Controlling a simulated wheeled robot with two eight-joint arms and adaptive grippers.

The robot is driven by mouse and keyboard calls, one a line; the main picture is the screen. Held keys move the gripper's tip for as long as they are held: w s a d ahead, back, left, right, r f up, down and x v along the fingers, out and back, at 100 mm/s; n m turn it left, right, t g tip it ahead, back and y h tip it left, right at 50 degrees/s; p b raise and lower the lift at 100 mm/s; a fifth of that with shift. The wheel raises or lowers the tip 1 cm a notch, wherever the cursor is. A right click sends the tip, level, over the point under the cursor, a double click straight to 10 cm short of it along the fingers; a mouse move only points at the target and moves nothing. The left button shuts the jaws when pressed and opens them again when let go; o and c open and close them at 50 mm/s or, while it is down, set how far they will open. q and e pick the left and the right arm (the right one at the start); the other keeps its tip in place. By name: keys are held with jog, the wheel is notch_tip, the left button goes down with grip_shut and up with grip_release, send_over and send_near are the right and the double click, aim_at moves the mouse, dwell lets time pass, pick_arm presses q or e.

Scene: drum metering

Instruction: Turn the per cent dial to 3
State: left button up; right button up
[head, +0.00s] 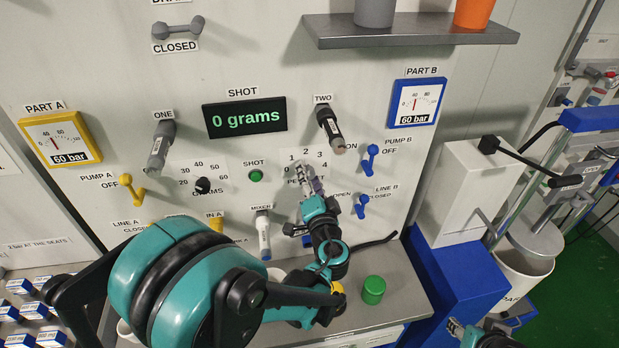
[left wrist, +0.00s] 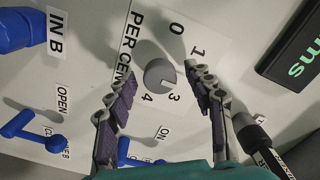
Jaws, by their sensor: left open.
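The per cent dial (left wrist: 160,75) is a round grey knob on the pale panel in the left wrist view. The figures 0, 1, 3 and 4 show around it; a finger seems to cover the 2. Its pointer mark is too faint to read surely. My left gripper (left wrist: 159,72) is open, with one finger on each side of the dial; I cannot tell whether they touch it. In the head view my left gripper (head: 310,182) is at the panel and hides the dial. My right gripper (head: 457,328) shows only partly at the bottom right.
Valve handle TWO (head: 330,130) is above the dial. The blue pump B (head: 370,158) and line B (head: 361,207) levers are to its right, the mixer switch (head: 263,235) to its left. A green cylinder (head: 374,290) stands on the grey counter. The display (head: 245,117) reads 0 grams.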

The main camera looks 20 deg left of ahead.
pick_arm(q)
jog(key=c, duration=1.1)
jog(key=shift+m, duration=0.4)
jog(key=shift+c, duration=0.3)
jog(key=shift+m+b, duration=1.15)
jog(key=shift+m, duration=2.85)
jog(key=o, duration=1.2)
jog(key=shift+c, duration=0.2)
